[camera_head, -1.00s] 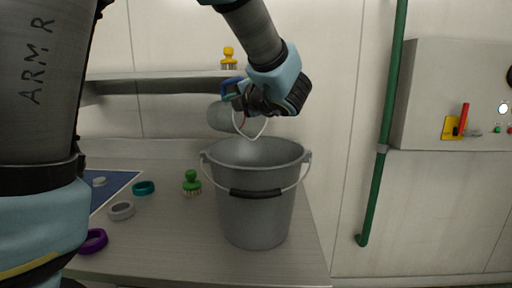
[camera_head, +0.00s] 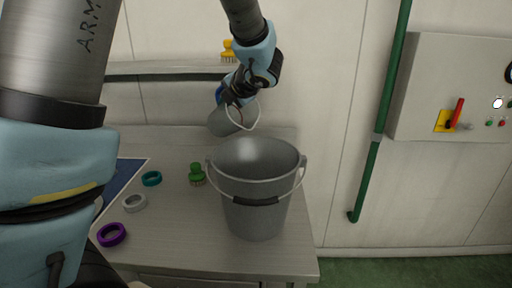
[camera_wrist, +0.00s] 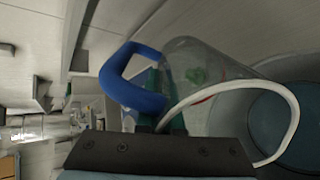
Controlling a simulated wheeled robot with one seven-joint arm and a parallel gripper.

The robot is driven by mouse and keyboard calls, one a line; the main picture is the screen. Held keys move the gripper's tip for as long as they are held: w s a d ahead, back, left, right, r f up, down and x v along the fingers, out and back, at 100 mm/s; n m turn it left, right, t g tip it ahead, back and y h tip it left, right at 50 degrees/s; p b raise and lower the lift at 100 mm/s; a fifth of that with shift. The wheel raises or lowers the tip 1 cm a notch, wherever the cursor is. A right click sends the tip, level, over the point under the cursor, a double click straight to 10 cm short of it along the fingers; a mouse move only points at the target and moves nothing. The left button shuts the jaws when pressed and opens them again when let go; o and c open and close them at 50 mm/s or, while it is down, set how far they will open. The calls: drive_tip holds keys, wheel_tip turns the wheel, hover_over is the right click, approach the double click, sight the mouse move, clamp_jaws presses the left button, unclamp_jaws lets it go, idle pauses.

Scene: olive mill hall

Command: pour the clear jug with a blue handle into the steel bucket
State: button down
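The clear jug (camera_head: 222,122) is tilted, with its base to the lower left and its pale-rimmed mouth to the right. It is above the back left part of the steel bucket's rim. My gripper (camera_head: 234,98) is shut on its blue handle (camera_head: 219,93). In the wrist view the blue handle (camera_wrist: 130,82) and see-through body (camera_wrist: 205,68) show close up. The grey steel bucket (camera_head: 257,205) stands upright on the table; its inside (camera_wrist: 275,118) shows in the wrist view. I see no stream, and cannot tell whether the jug holds liquid.
On the table (camera_head: 185,240) left of the bucket are a green brush (camera_head: 197,175) and teal (camera_head: 151,178), grey (camera_head: 134,203) and purple (camera_head: 112,234) rings. A yellow brush (camera_head: 228,52) sits on the shelf behind. A green pipe (camera_head: 372,165) and control box (camera_head: 450,85) are right.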

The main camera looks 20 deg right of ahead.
sight(219, 97)
drive_tip(key=shift+w+r+g+p, duration=0.1)
drive_tip(key=shift+r+g+p, duration=0.25)
drive_tip(key=shift+p, duration=0.6)
drive_tip(key=shift+w+a+f+g+h, duration=0.1)
drive_tip(key=shift+w+f+g+h, duration=0.25)
drive_tip(key=shift+g, duration=0.5)
drive_tip(key=shift+w+r+g, duration=0.15)
drive_tip(key=shift+r+g, duration=0.45)
drive_tip(key=shift+g, duration=0.2)
drive_tip(key=shift+w+a+f+g+h, duration=0.2)
drive_tip(key=shift+w+g+h, duration=0.15)
drive_tip(key=shift+w+g, duration=0.45)
drive_tip(key=shift+f+g, duration=0.15)
drive_tip(key=shift+g, duration=0.25)
drive_tip(key=shift+w, duration=0.1)
drive_tip(key=shift+w+g, duration=0.2)
drive_tip(key=shift+g, duration=0.2)
drive_tip(key=shift+w+g, duration=0.15)
drive_tip(key=shift+g, duration=0.25)
